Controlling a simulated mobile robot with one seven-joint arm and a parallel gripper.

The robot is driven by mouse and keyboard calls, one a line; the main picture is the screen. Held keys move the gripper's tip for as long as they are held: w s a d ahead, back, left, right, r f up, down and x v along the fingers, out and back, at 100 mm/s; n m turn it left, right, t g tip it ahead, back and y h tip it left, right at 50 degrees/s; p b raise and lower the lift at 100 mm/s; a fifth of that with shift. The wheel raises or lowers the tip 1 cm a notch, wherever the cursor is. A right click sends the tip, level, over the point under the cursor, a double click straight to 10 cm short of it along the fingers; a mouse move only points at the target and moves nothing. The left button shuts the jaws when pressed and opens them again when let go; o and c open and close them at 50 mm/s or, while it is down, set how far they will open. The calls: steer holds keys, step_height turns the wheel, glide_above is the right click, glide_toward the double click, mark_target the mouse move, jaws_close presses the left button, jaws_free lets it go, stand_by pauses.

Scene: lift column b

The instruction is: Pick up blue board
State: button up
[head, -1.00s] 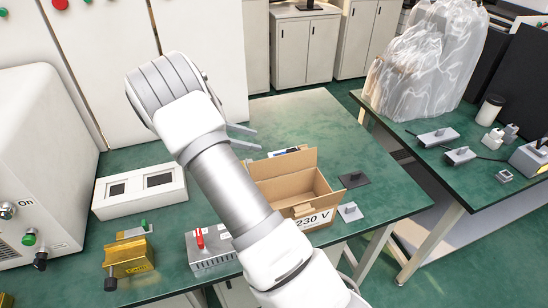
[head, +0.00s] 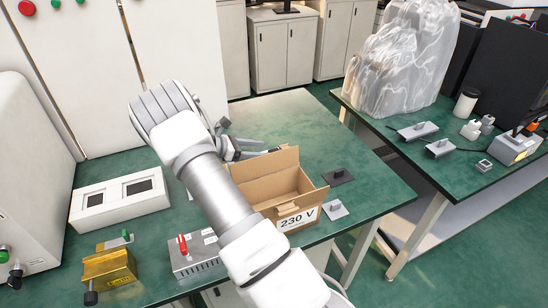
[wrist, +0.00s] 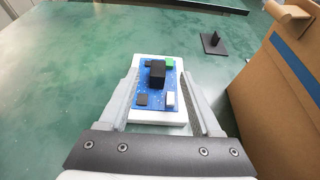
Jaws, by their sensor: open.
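The blue board (wrist: 168,97) lies on a white block (wrist: 160,117) on the green table, with black, green and white parts on top. My gripper (wrist: 160,80) is open, and in the wrist view its two fingers lie on either side of the board and block. I cannot tell whether the fingers touch either of them. In the head view my gripper (head: 250,148) is low over the table behind the cardboard box, and the arm and box hide most of the board there.
The cardboard box (head: 300,217) marked 230 V stands close on the right of my gripper. A dark plate with a knob (head: 338,177) and a grey one (head: 335,209) lie beside it. A white two-window unit (head: 121,198) stands left. The table's back part is clear.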

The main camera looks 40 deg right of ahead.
mark_target(272, 151)
steer(key=shift+f+b+x, duration=0.1)
steer(key=shift+b+x, duration=0.1)
steer(key=shift+x, duration=1.15)
steer(key=shift+f+b+x, duration=0.15)
steer(key=shift+b+x, duration=0.05)
steer(key=shift+x, duration=1.15)
steer(key=shift+w+a, duration=0.1)
steer(key=shift+w, duration=0.05)
jaws_close()
